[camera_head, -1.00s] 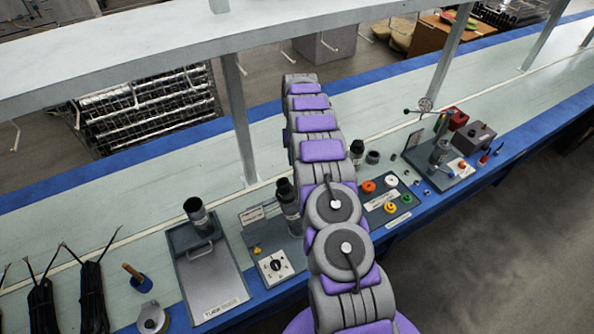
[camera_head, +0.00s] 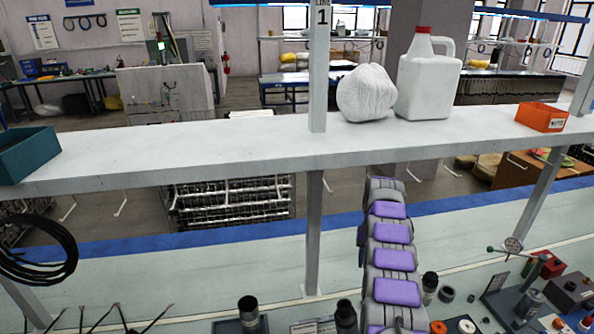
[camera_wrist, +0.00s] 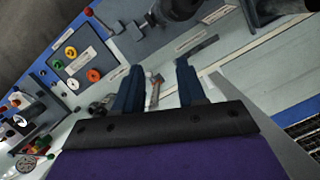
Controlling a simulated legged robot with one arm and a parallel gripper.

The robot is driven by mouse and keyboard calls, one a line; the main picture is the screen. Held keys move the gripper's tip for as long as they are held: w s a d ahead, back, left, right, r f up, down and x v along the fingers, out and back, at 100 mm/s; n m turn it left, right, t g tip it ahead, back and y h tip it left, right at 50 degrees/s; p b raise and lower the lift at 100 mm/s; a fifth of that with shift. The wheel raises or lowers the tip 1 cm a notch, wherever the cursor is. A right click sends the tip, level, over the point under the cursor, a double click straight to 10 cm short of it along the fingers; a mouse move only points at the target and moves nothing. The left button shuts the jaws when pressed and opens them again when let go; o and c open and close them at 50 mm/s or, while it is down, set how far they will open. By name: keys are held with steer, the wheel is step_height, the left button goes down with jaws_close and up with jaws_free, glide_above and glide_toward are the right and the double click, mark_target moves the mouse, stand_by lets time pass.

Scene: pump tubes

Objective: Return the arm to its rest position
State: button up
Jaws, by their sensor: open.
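My gripper (camera_wrist: 158,84) shows in the wrist view with its two dark blue fingers apart and nothing between them. It is above the pale workbench surface. In the head view my grey and purple arm (camera_head: 390,260) reaches out over the workbench (camera_head: 240,265), with its far end below the front edge of the overhead shelf (camera_head: 230,150). The gripper itself cannot be made out in the head view.
A panel with coloured knobs (camera_wrist: 80,55) and a dark cylinder show in the wrist view. Black cylinders (camera_head: 248,310) stand at the bench front. The shelf bears a white jug (camera_head: 428,85), a white bag (camera_head: 365,93), an orange bin (camera_head: 541,117) and a teal bin (camera_head: 25,152). A post (camera_head: 313,235) stands left of my arm.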

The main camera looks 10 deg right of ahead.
steer(key=s+a+r+n+b, duration=0.1)
steer(key=s+a+r+b, duration=0.2)
steer(key=s+a+r, duration=0.55)
steer(key=s+a+r+n+b, duration=0.2)
steer(key=s+a+r, duration=0.5)
steer(key=s, duration=0.3)
steer(key=s+a+f+b, duration=0.1)
steer(key=s+a+f, duration=0.1)
steer(key=s, duration=1.3)
steer(key=s+a+f+n+h+b, duration=0.1)
steer(key=s+a+f+b, duration=0.1)
steer(key=s, duration=1.2)
steer(key=shift+s+a+f+t, duration=0.4)
steer(key=shift+a+f, duration=0.2)
steer(key=shift+f, duration=0.25)
steer(key=shift+o, duration=0.5)
steer(key=shift+s+f, duration=0.2)
steer(key=shift+s, duration=0.1)
steer(key=shift+o, duration=0.8)
steer(key=shift+s, duration=0.1)
steer(key=shift+c, duration=0.8)
steer(key=shift+a, duration=0.1)
steer(key=shift+c, duration=0.3)
